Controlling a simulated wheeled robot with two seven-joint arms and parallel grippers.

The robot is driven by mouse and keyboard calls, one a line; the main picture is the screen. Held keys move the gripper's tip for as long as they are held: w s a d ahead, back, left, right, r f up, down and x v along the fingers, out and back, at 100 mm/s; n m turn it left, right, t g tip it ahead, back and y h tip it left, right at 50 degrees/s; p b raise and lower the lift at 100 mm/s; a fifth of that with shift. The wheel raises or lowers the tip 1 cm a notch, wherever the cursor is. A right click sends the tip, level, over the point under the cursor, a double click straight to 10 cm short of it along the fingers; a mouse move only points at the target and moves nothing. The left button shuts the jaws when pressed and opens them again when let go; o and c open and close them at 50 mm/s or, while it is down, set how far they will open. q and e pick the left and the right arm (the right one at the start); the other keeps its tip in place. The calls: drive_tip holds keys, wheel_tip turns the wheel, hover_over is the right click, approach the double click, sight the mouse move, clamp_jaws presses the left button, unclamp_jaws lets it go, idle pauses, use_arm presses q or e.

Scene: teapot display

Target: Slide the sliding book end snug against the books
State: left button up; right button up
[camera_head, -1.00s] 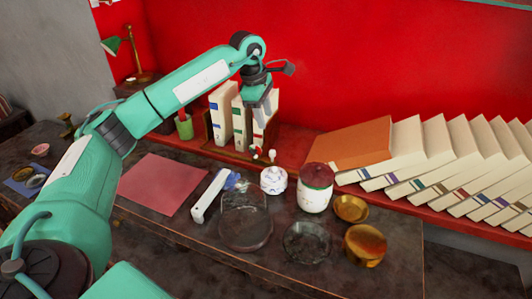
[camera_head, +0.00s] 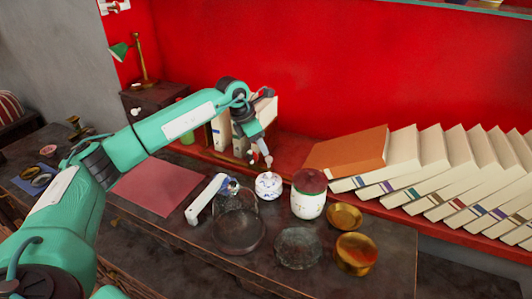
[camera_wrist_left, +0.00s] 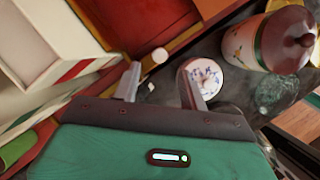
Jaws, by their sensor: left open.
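Several white upright books (camera_head: 220,130) stand in a low wooden rack (camera_head: 228,160) against the red wall. They also show at the upper left in the left wrist view (camera_wrist_left: 55,35). I cannot clearly make out the sliding book end; the right end of the rack is largely hidden behind my arm. My left gripper (camera_head: 266,156) points down just right of the books, in front of the rack. In the left wrist view its two fingers (camera_wrist_left: 160,82) are apart with nothing held. A small white knob (camera_wrist_left: 160,55) sits just beyond and between the fingertips. My right gripper is out of view.
A blue-and-white pot (camera_head: 268,187) stands close below the left gripper. Leaning books (camera_head: 440,180) fill the right shelf. A red mat (camera_head: 158,187) lies left.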

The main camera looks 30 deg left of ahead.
sight(268, 158)
use_arm(q)
drive_tip(key=x, duration=0.5)
drive_tip(key=shift+f+p, duration=0.15)
drive_tip(key=shift+p, duration=0.15)
clamp_jaws()
